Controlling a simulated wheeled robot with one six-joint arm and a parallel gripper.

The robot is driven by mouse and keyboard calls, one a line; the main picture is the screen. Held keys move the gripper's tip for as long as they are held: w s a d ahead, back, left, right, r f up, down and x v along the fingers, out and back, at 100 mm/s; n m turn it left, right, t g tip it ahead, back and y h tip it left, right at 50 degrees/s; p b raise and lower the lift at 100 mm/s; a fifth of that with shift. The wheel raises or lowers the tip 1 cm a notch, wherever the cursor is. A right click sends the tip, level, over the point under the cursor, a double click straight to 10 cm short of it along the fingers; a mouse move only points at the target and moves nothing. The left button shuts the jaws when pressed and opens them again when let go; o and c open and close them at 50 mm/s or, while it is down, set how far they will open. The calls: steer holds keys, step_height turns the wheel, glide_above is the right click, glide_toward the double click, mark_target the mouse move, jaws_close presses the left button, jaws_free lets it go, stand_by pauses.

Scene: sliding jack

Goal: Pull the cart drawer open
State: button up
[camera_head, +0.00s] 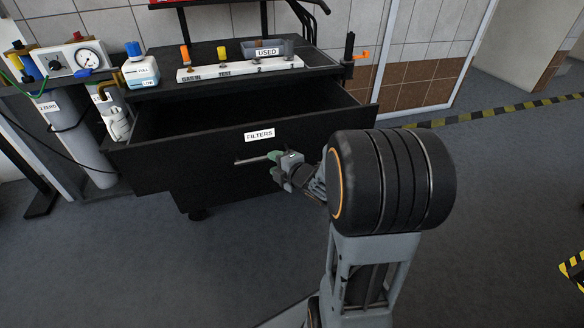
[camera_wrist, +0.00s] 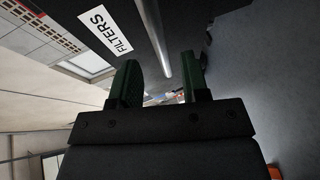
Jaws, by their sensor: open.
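The black cart (camera_head: 215,82) has its wide drawer (camera_head: 190,165) pulled out toward me, with the dark inside showing behind the front panel. A white FILTERS label (camera_head: 259,135) is on the drawer front; it also shows in the wrist view (camera_wrist: 105,30). A slim grey handle bar (camera_head: 247,161) runs below the label. My gripper (camera_head: 272,156) is at the right part of this bar. In the wrist view its green fingers stand apart, with the bar (camera_wrist: 155,35) running between them in the picture. Contact with the bar cannot be told.
On the cart top are a white valve strip (camera_head: 240,69), a grey bin marked USED (camera_head: 268,48) and a white bottle (camera_head: 140,70). A gas cylinder (camera_head: 85,140) and gauge box (camera_head: 75,58) stand at left. The floor in front is clear.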

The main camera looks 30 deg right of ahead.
mark_target(266, 159)
steer(key=b+v, duration=0.6)
steer(key=v, duration=0.2)
steer(key=shift+s, duration=0.15)
stand_by(0.5)
steer(key=shift+p+x, duration=1.95)
steer(key=shift+x, duration=4.95)
